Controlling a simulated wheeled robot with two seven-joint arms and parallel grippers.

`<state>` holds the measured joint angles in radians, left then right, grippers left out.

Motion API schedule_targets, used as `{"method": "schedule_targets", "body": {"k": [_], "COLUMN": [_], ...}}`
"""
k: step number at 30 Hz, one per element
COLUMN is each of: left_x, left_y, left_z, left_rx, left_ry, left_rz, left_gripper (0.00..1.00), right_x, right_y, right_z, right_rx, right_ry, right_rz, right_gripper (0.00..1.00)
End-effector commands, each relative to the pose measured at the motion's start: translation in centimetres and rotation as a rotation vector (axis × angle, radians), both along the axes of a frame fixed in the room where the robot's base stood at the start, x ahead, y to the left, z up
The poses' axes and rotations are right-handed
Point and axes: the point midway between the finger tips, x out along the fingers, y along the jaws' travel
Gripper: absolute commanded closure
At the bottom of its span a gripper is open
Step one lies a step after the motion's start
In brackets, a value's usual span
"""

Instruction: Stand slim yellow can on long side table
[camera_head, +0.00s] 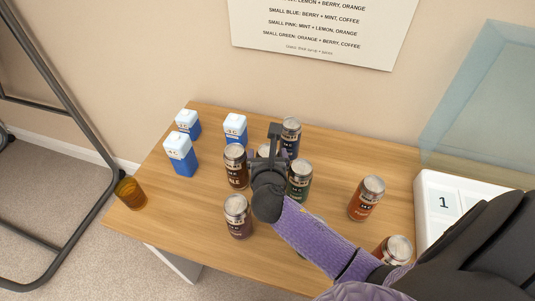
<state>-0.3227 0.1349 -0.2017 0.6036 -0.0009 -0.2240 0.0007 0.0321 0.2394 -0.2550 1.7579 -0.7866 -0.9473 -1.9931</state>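I see no can that is clearly slim and yellow. My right gripper (273,152) reaches in from the lower right, over the middle of the wooden table (190,230), among several cans. A can top shows just behind it, mostly hidden, so its colour and whether it is held cannot be told. Close around the gripper stand a brown can (236,172) on its left, a green can (300,183) on its right and a dark blue can (291,140) behind. My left gripper is not in view.
Blue and white cartons (181,160) stand at the back left. An amber cup (130,193) is at the left edge. A dark brown can (238,217) stands in front, orange cans (366,198) at right. A numbered white tray (440,205) lies at far right. The front left tabletop is bare.

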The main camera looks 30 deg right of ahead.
Motion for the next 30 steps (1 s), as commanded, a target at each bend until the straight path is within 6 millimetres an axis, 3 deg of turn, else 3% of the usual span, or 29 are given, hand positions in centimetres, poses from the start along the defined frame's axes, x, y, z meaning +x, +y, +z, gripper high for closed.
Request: {"method": "schedule_targets", "body": {"k": [10, 24, 30], "left_x": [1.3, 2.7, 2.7], "left_y": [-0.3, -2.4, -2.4], "left_z": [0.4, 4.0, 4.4], "left_rx": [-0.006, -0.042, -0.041], "left_ry": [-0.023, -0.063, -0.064], "left_rz": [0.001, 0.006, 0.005], "left_gripper": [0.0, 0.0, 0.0], "right_x": [-0.5, -8.0, -9.4], "right_y": [0.3, 4.9, 5.7], "right_z": [0.6, 4.4, 4.9], "right_rx": [0.001, 0.001, 0.001], "right_ry": [0.0, -0.001, 0.0], "right_rz": [0.002, 0.001, 0.0], "right_gripper": [0.09, 0.09, 0.09]}}
